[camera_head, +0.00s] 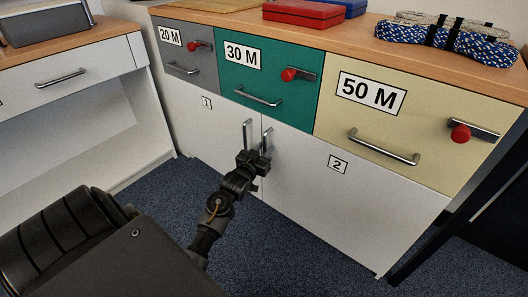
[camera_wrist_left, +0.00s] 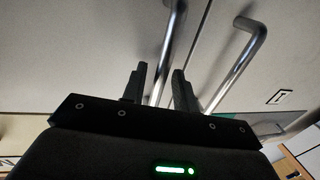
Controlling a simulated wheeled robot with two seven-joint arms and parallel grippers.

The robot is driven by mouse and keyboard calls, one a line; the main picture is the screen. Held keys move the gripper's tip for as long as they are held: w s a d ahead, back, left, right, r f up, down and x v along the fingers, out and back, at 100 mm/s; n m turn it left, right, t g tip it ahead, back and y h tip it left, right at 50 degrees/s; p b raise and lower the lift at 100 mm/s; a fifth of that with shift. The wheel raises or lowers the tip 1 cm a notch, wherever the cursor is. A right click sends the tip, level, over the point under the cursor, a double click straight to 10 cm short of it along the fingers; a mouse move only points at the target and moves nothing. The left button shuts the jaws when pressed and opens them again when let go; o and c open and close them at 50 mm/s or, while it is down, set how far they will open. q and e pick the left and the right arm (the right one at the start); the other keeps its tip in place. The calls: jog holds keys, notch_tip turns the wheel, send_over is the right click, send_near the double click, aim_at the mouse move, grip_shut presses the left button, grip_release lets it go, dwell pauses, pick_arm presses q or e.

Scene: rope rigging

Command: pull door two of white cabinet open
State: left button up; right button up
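Door two (camera_head: 365,205) of the white cabinet carries a "2" label and appears shut. Its upright metal handle (camera_head: 265,137) stands beside door one's handle (camera_head: 246,133), near the seam. My left gripper (camera_head: 253,159) is in front of the lower parts of these handles and partly hides them. In the left wrist view, the fingers of the left gripper (camera_wrist_left: 158,88) are apart. My right gripper is not in view.
Above the doors are a grey drawer (camera_head: 188,72), a green drawer (camera_head: 300,105) and a cream drawer (camera_head: 430,130) with handles and red knobs. Rope coils (camera_head: 480,46) and a red case (camera_head: 302,12) lie on top. Blue carpet (camera_head: 290,255) in front is clear.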

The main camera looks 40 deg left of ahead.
pick_arm(q)
jog(key=shift+w, duration=0.2)
grip_shut()
jog(key=shift+a, duration=0.1)
jog(key=shift+s, duration=0.1)
